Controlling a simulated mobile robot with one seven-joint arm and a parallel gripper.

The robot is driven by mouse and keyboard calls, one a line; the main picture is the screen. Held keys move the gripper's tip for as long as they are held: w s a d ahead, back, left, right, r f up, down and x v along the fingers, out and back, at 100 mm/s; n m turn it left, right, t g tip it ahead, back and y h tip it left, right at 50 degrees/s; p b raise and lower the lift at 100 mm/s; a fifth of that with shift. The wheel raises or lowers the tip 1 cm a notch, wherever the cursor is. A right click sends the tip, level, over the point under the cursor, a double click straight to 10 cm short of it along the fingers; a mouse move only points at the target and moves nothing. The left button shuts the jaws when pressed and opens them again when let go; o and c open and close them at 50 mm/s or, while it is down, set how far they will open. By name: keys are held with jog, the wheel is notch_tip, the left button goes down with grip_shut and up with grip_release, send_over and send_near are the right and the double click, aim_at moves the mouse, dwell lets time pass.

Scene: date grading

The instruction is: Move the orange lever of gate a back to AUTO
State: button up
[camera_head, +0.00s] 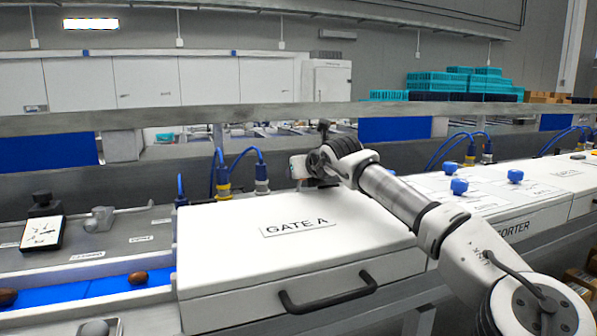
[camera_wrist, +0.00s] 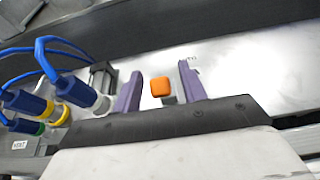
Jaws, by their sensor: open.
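The white gate a housing (camera_head: 220,230) with its GATE A label and black handle stands in the middle of the head view. The orange lever (camera_wrist: 161,87) shows in the wrist view as an orange knob on a short grey stem. My gripper (camera_wrist: 161,70) is open, with its two purple fingers on either side of the orange knob. Gaps show between the knob and both fingers, so it is not gripped. In the head view my arm reaches over the back of the housing, and the lever does not show there. No AUTO marking is readable.
Blue connectors (camera_wrist: 75,90) with cables stand left of my fingers in the wrist view. A blue belt (camera_head: 60,297) with brown dates runs left of the housing. A sorter housing with blue knobs (camera_head: 459,186) lies to the right.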

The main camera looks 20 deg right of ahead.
dwell(0.3)
grip_shut()
